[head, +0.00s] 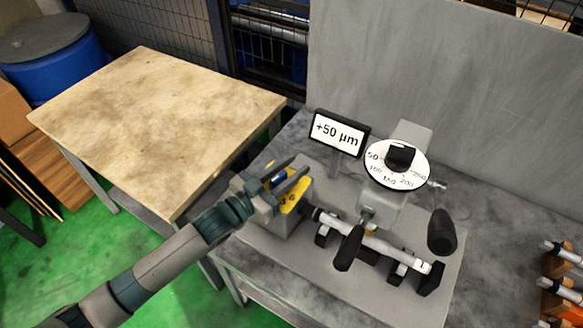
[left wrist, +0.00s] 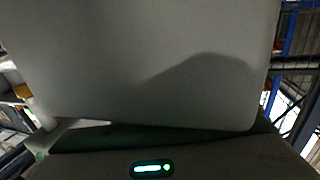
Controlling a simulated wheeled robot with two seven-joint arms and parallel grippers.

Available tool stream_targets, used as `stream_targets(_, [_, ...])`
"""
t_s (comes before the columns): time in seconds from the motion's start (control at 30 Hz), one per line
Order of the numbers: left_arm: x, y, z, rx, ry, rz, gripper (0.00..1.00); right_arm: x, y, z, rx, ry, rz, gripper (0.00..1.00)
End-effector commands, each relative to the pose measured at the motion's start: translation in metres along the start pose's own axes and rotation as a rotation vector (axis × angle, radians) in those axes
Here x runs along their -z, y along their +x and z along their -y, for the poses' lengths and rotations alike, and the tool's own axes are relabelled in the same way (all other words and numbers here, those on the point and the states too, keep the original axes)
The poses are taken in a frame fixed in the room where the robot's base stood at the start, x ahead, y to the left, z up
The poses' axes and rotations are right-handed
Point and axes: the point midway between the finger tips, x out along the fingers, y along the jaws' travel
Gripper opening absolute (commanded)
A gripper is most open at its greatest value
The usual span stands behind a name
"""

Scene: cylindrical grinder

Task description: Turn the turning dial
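The turning dial (head: 400,157) is a black knob at the centre of a white round scale (head: 382,177) with printed numbers, on top of the grinder at right of centre. A display (head: 340,132) to its left reads "+50 µm". My left gripper (head: 290,174) is above a grey block with a yellow top (head: 290,203), left of the dial and apart from it. Its two fingers look spread, with nothing clearly held between them. In the left wrist view a plain grey surface (left wrist: 150,60) fills most of the picture, and the fingertips do not show. My right gripper is not in view.
Below the dial, a light cylindrical workpiece (head: 375,242) lies on dark supports, with black handles (head: 441,232) nearby. A grey panel (head: 450,80) stands behind. A wooden-topped table (head: 150,120) is at left. A rack with cylinders (head: 562,285) is at the right edge.

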Motion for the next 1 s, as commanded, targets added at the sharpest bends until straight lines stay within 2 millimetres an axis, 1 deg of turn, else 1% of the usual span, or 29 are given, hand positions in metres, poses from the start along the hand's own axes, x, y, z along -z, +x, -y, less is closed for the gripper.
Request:
stream_targets(0.17, [-0.001, -0.001, 0.000, 0.000, 0.000, 0.000, 0.31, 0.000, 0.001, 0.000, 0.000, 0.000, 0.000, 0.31])
stream_targets(0.27, [-0.001, -0.006, 0.000, 0.000, -0.001, 0.000, 0.31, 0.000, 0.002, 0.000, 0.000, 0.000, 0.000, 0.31])
stream_targets(0.47, [-0.003, -0.026, 0.000, 0.001, 0.000, 0.001, 0.31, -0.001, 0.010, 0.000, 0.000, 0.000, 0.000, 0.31])
stream_targets(0.67, [-0.004, -0.062, 0.000, 0.000, 0.001, 0.002, 0.31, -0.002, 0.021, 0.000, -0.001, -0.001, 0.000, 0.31])
stream_targets(1.0, [-0.005, -0.131, 0.000, 0.001, 0.000, 0.004, 0.31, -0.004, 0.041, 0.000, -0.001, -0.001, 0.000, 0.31])
